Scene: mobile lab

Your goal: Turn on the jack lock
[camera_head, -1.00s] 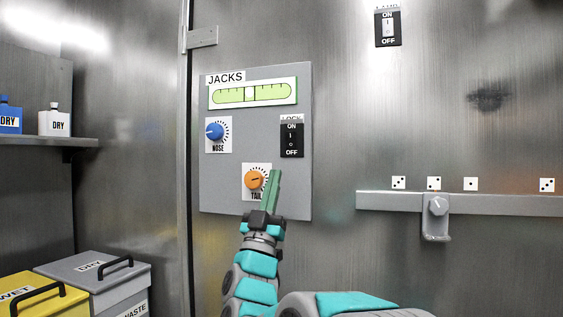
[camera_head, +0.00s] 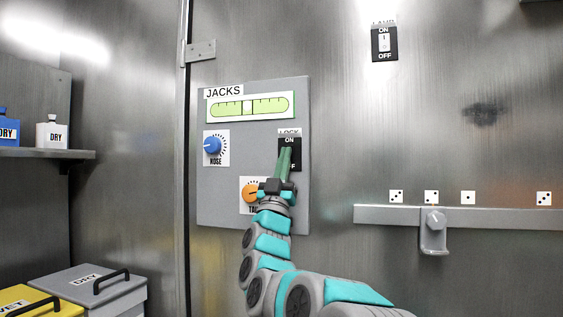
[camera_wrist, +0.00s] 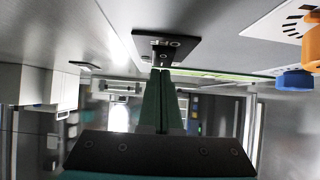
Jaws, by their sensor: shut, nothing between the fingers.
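The jack lock is a black rocker switch (camera_head: 290,142) marked LOCK, ON and OFF on the grey JACKS panel (camera_head: 218,185). My gripper (camera_head: 287,151) is shut and empty, its green fingers pointing up at the switch and covering its middle. In the wrist view the switch plate (camera_wrist: 168,45) is upside down at the top, and the fingertips (camera_wrist: 162,72) are at or very near its lower edge as seen there. I cannot tell whether they touch it. The rocker's position is hidden by the fingers.
The panel also bears a level gauge (camera_head: 249,107), a blue NOSE knob (camera_head: 212,145) and an orange TAIL knob (camera_head: 250,194) close beside my gripper. Another ON/OFF switch (camera_head: 384,43) is at upper right.

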